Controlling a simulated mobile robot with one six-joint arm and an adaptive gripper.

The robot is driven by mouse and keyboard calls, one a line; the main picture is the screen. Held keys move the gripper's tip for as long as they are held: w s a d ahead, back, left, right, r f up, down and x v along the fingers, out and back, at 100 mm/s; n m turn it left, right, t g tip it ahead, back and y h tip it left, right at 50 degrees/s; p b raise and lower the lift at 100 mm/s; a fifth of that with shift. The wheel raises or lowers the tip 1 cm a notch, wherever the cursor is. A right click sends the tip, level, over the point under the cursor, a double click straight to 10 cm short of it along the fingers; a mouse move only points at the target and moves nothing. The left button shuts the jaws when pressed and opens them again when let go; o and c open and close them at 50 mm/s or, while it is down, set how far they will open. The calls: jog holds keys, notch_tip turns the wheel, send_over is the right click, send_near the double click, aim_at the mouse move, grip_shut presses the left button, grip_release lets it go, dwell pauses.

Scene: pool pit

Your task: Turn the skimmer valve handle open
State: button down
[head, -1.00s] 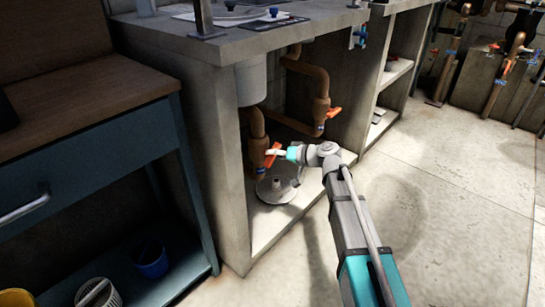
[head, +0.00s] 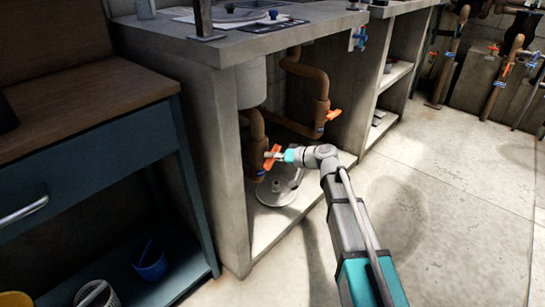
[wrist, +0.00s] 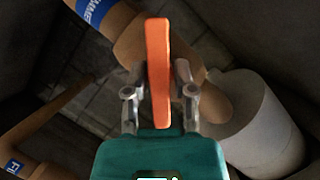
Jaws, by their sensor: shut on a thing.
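The orange skimmer valve handle (head: 271,158) is on a brown pipe at the left inside the open concrete cabinet. In the wrist view the handle (wrist: 158,65) stands upright in the picture, with a blue label band (wrist: 97,9) on the pipe, its lettering partly cut off. My gripper (head: 279,156) reaches the handle from the right. In the wrist view one finger of my gripper (wrist: 158,92) is on each side of the handle, shut on it. The valve body is partly hidden behind the handle.
A second orange handle (head: 333,115) is on the pipe to the right. A white cylinder (wrist: 262,125) is close by on the right in the wrist view. The cabinet's concrete side wall (head: 232,180) is left of the valve. The floor (head: 450,190) at right is clear.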

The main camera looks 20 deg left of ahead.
jog(key=shift+n, duration=0.3)
jog(key=shift+s+n+t+h+p, duration=0.1)
jog(key=shift+n+t+h+p, duration=0.6)
jog(key=shift+n, duration=0.5)
jog(key=n+t+h, duration=0.1)
jog(key=n+t, duration=0.1)
jog(key=n, duration=0.1)
jog(key=shift+p, duration=0.35)
jog(key=shift+c, duration=2.2)
grip_release()
